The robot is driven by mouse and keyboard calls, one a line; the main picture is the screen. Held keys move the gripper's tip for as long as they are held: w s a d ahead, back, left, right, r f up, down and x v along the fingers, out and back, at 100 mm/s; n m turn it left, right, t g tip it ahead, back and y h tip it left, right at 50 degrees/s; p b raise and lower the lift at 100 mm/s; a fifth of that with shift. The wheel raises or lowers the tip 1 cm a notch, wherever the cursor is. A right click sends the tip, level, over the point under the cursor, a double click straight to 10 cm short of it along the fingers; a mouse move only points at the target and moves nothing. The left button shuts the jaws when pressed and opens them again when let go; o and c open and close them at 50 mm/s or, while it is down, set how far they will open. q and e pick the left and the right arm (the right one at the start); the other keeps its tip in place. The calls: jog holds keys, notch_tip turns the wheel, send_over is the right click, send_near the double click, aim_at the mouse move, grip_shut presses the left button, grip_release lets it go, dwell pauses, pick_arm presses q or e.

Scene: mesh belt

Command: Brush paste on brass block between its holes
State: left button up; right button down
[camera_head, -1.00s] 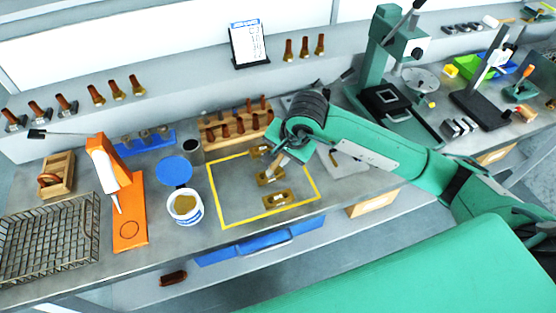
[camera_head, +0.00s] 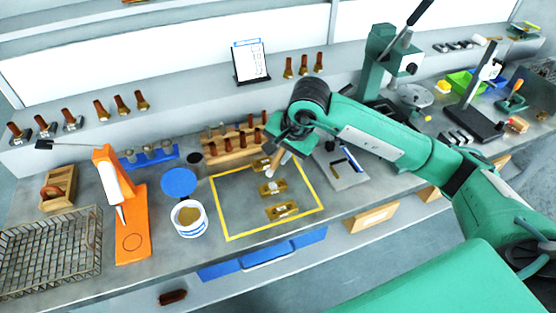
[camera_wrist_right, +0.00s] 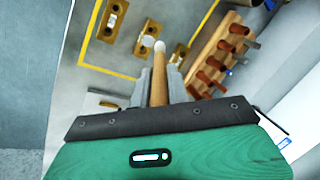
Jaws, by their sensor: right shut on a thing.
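Three brass blocks lie inside the yellow outline: a far one (camera_head: 262,165), a middle one (camera_head: 273,188) and a near one (camera_head: 282,212). My right gripper (camera_head: 288,150) is shut on a wooden-handled brush (camera_wrist_right: 159,78), over the far part of the outline. The brush's pale tip is close to the middle block; I cannot tell whether they touch. A pale patch shows at the middle of that block. In the right wrist view, a block (camera_wrist_right: 112,20) with holes is clear. The white paste tub (camera_head: 189,220) is open, with tan paste inside. My left gripper is out of view.
A blue lid (camera_head: 179,182) lies behind the tub. An orange stand (camera_head: 125,215) and a wire basket (camera_head: 50,250) are at left. A wooden rack (camera_head: 232,147) of brown-handled tools stands behind the outline. A grey plate (camera_head: 343,170) lies at its right.

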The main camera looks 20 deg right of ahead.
jog(key=shift+a+r, duration=0.15)
jog(key=shift+r, duration=0.8)
jog(key=shift+r+p, duration=0.3)
jog(key=shift+r, duration=0.15)
